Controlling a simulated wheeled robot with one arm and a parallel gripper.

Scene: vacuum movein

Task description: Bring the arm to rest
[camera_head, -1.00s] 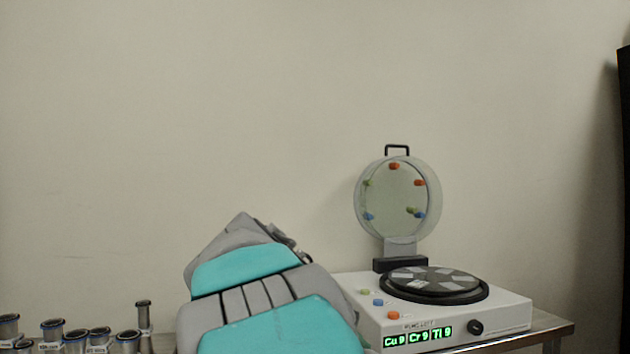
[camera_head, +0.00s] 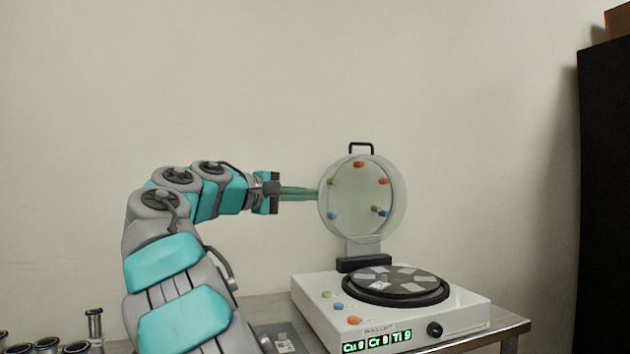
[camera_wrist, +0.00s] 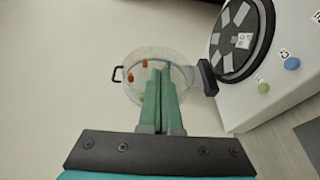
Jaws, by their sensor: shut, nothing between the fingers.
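My gripper (camera_head: 300,193) points right in the head view, with its green fingers together and nothing between them. The fingertips appear close to the left edge of the raised round clear lid (camera_head: 362,197); I cannot tell whether they touch. In the wrist view the shut fingers (camera_wrist: 164,72) lie in front of the lid (camera_wrist: 130,88). My arm bends up from the lower left and stretches level toward the lid.
The white machine (camera_head: 400,312) stands on a metal table (camera_head: 515,327) with a dark turntable (camera_head: 390,283), coloured buttons and a green display. Metal containers (camera_head: 94,325) stand at the lower left. A dark cabinet (camera_head: 605,200) is at the right. The wall above is bare.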

